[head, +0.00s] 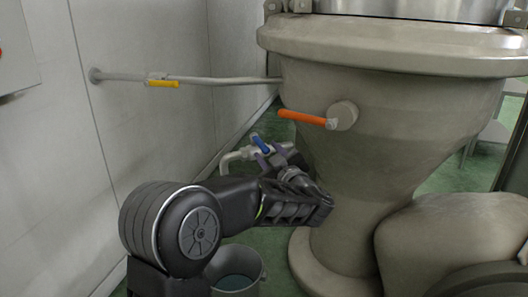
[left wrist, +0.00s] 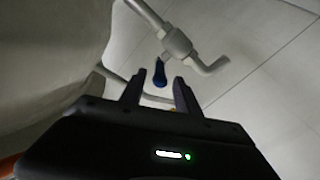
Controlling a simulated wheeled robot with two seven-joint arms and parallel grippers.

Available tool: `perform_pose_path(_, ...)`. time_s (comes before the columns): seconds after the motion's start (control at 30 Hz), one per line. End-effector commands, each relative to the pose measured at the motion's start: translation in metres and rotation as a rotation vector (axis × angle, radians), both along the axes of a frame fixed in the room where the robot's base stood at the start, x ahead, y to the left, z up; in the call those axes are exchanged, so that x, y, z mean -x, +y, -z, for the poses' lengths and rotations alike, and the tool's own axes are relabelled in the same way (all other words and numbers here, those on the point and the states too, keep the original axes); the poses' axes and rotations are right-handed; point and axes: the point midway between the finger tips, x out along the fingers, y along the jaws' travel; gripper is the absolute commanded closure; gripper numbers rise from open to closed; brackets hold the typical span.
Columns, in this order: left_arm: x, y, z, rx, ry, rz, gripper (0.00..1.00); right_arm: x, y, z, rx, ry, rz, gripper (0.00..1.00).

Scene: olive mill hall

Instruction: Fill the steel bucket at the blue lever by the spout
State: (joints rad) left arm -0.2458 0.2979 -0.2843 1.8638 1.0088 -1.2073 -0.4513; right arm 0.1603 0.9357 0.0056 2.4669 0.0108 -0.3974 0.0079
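The blue lever (head: 261,143) sits on a pale pipe valve beside the stone-coloured vessel. Its spout (head: 229,157) bends down on the left. The steel bucket (head: 261,279) stands on the floor below, partly hidden by my left arm; a blue-grey surface, like liquid, shows inside. My left gripper (head: 272,160) is at the valve. In the left wrist view its two fingers (left wrist: 155,91) are apart, with the end of the blue lever (left wrist: 160,73) in the gap; no clear contact shows. The spout (left wrist: 213,67) is to the right there. My right gripper is out of view.
An orange lever (head: 304,118) juts from the large vessel (head: 400,120), close above my left gripper. A yellow lever (head: 163,84) is on a wall pipe (head: 220,81). The pale wall (head: 150,140) bounds the left side. Green floor shows between wall and vessel.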

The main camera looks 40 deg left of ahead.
Motion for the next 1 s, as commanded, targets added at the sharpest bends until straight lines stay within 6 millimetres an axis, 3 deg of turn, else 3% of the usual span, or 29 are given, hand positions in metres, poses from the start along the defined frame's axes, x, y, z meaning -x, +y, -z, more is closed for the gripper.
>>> perform_pose_path(0.23,-0.017,0.027,0.001,-0.001,-0.001,-0.002,0.61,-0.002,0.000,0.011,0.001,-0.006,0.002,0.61)
perform_pose_path(0.57,-0.019,0.030,0.000,-0.001,0.001,0.000,0.61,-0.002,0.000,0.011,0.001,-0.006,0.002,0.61)
perform_pose_path(1.0,-0.019,0.030,0.000,0.000,0.000,0.000,0.97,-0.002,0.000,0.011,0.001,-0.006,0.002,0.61)
